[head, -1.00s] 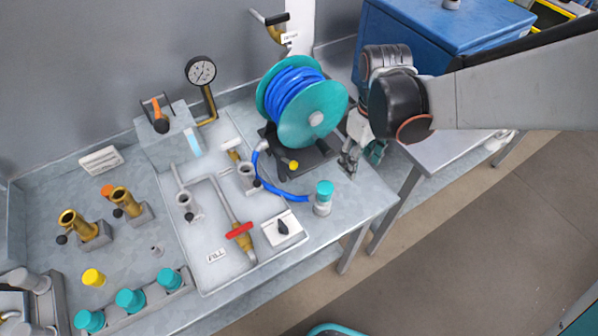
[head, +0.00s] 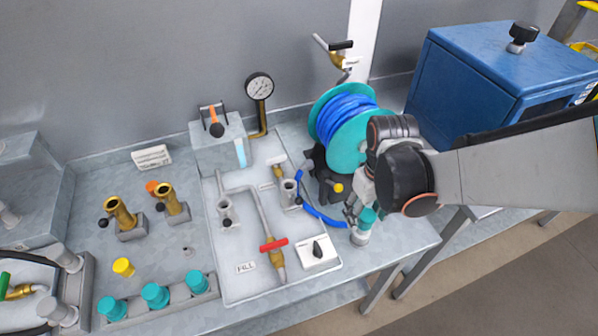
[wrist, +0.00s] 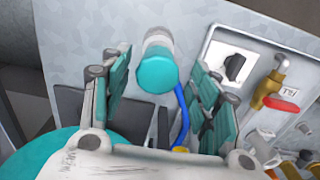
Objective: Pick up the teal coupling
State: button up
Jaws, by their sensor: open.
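A teal-capped coupling with a pale grey body (head: 360,236) stands on the bench near its front right corner, by the end of the blue hose (head: 322,217). In the wrist view the coupling (wrist: 157,72) shows between my two fingers, teal end towards the camera. My gripper (wrist: 158,66) is open with nothing held; its teal-padded fingers are spread on either side of the coupling. In the head view my gripper (head: 356,212) is right at the coupling and partly overlaps it. Contact cannot be told. Several other teal-capped couplings (head: 155,295) stand in a rack at the front left.
The hose reel (head: 345,145) stands close behind my gripper. A panel with a red-handled valve (head: 274,243) and a black knob (head: 317,249) lies to the left. A blue cabinet (head: 490,85) stands at the right. The bench's front edge is near the coupling.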

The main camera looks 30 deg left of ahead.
jog(key=f+b, duration=0.1)
jog(key=f, duration=0.1)
jog(key=f+b, duration=0.2)
jog(key=f, duration=0.1)
jog(key=shift+d+f, duration=0.2)
jog(key=shift+f, duration=0.05)
jog(key=shift+r, duration=0.1)
jog(key=shift+c, duration=0.6)
grip_shut()
